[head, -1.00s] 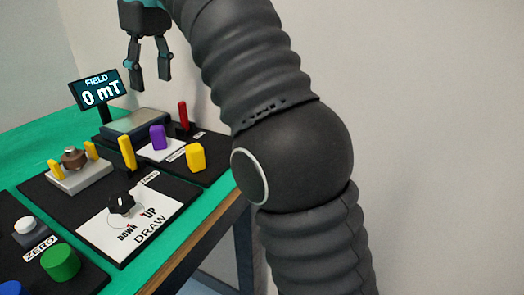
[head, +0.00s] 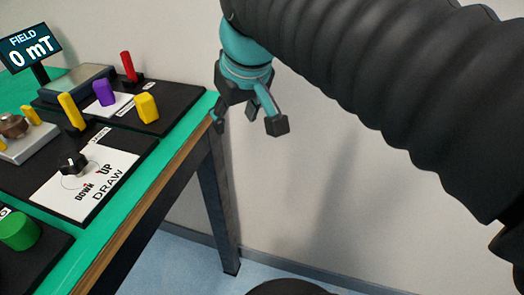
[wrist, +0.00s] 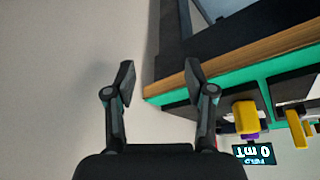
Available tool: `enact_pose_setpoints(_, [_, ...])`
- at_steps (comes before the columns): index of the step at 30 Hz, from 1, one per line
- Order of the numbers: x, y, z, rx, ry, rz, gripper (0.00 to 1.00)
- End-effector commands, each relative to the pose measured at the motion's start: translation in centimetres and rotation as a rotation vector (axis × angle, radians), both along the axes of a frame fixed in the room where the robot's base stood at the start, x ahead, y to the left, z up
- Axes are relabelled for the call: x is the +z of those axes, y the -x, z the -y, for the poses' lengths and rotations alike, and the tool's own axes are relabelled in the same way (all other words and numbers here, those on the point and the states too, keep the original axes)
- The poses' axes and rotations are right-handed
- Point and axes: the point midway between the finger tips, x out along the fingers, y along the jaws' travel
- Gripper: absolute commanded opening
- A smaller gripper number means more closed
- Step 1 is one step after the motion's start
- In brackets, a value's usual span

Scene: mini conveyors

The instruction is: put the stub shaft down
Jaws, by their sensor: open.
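My gripper (head: 248,120) hangs at the right end of the bench in the head view, beyond the bench's corner and over open floor. It is open with nothing between its fingers. In the wrist view my gripper (wrist: 160,82) also shows two spread, empty fingers, with the bench edge to the right. I see no stub shaft that I can name for sure. A brown round part (head: 12,126) sits between yellow pegs on a grey block at the left edge of the head view; I cannot tell what it is.
The green bench (head: 165,180) has a wooden front edge. On it are a dark panel with a DRAW knob (head: 74,164), yellow, purple and red upright pieces, a green button (head: 19,230) and a FIELD display (head: 28,47) reading 0 mT. Floor right of the bench is clear.

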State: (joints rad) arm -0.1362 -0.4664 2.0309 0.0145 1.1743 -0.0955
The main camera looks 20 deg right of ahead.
Motion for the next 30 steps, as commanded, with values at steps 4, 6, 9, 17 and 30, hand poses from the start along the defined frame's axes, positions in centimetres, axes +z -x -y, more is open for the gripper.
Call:
enact_pose_setpoints(4, [-5.5, 4.1, 2.5, -0.111, -0.015, 0.042, 0.54])
enact_pose_setpoints(6, [-7.7, 5.5, 3.3, -0.152, -0.021, 0.058, 0.54])
enact_pose_setpoints(9, [-10.2, 7.0, 4.0, -0.193, -0.027, 0.074, 0.54])
enact_pose_setpoints(17, [-12.2, 8.1, 4.7, -0.226, -0.033, 0.088, 0.54])
enact_pose_setpoints(30, [-12.1, 8.1, 4.6, -0.223, -0.032, 0.086, 0.54])
